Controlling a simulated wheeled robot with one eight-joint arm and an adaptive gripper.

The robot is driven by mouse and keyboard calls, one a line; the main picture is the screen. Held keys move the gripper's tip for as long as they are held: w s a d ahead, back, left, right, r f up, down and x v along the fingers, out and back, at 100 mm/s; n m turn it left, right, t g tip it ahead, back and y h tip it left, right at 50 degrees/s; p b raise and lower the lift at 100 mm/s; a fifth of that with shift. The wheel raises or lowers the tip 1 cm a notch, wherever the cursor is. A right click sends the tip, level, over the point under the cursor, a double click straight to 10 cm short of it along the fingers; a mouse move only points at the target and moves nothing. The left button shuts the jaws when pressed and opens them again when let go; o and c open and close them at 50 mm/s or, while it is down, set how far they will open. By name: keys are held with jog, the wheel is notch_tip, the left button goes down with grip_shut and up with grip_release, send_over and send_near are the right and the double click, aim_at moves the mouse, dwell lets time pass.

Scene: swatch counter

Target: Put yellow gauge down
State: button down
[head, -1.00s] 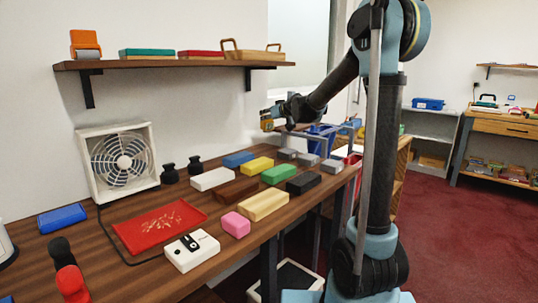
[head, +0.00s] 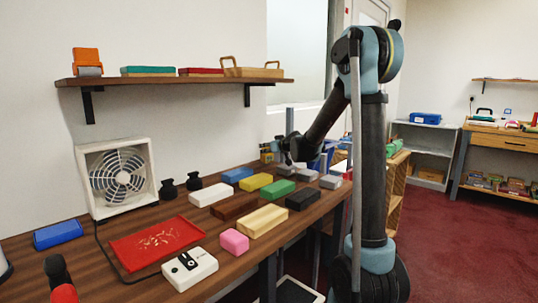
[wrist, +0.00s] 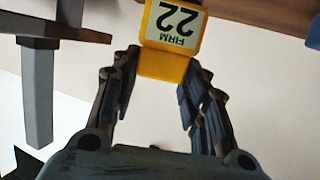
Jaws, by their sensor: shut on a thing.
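The yellow gauge (wrist: 165,62) is between the fingers of my gripper (wrist: 163,75) in the wrist view. Its white label reads "FIRM 22" and appears upside down. My gripper is shut on it. In the head view the gauge (head: 266,153) is a small patch at the left end of my gripper (head: 276,150), near the far end of the wooden counter (head: 215,215). The picture does not clearly show whether the gauge touches anything below.
Several coloured blocks, among them a yellow one (head: 255,182) and a green one (head: 278,189), lie in front of my gripper. Grey blocks (head: 307,175) sit close by. A grey post structure (wrist: 38,85) stands left in the wrist view. A shelf (head: 175,82) hangs above.

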jog(key=shift+f, duration=0.75)
jog(key=shift+f, duration=0.1)
jog(key=c, duration=0.9)
grip_release()
jog(key=shift+c, duration=0.2)
jog(key=shift+s, duration=0.1)
jog(key=v, duration=1.2)
